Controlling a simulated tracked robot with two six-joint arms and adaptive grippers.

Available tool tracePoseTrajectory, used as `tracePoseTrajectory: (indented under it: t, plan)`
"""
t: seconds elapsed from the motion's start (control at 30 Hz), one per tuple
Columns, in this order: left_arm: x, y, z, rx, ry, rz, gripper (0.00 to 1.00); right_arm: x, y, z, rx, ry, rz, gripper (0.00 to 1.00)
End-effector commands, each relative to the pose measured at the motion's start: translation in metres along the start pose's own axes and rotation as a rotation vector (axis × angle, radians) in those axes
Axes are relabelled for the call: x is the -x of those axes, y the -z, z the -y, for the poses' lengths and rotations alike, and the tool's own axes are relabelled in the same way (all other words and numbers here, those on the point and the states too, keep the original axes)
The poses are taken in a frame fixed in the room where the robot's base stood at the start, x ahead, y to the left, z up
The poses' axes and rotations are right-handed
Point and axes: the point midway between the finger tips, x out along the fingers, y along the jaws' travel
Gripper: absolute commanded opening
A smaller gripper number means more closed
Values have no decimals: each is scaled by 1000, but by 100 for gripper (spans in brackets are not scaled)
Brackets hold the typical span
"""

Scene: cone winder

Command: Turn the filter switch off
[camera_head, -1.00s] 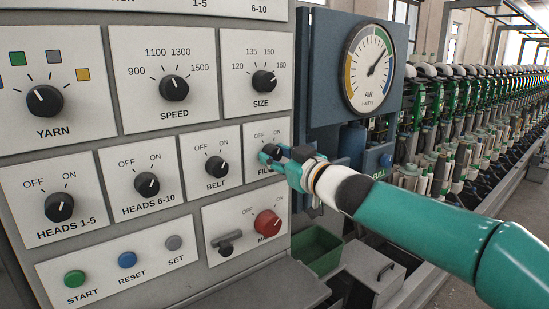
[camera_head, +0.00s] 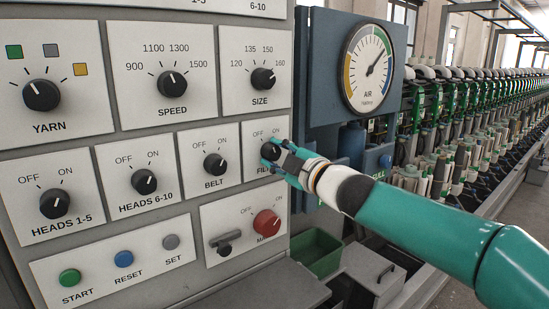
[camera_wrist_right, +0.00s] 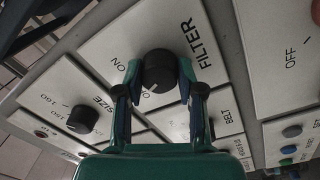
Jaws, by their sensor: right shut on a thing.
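The filter switch is a round black knob on a white plate. In the head view the knob (camera_head: 270,151) is mostly hidden by my right gripper (camera_head: 275,155). In the right wrist view the knob (camera_wrist_right: 158,68) sits between the two fingertips of my right gripper (camera_wrist_right: 160,82), which is shut on its sides. The knob's white line is on its lower side in that view, toward a label mostly hidden behind the knob and finger. The ON label (camera_wrist_right: 118,64) is to the upper left of that line. My left gripper is not in view.
The belt knob (camera_head: 215,166) is left of the filter plate and the size knob (camera_head: 262,79) is above it. A red knob (camera_head: 267,223) and a small black lever (camera_head: 224,246) are below. An air gauge (camera_head: 368,69) stands to the right.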

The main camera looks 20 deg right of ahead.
Motion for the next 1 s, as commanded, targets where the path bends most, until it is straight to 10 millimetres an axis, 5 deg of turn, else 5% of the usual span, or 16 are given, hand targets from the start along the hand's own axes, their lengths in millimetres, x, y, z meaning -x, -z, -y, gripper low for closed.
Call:
tracePoseTrajectory:
  t: [0.8,0.83,1.0]
  plan:
    - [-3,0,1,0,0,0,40,-2,-1,8,149,13,-7,3]
    - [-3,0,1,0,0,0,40,-2,-1,8,149,13,-7,41]
    - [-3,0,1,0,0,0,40,-2,0,6,148,10,-7,63]
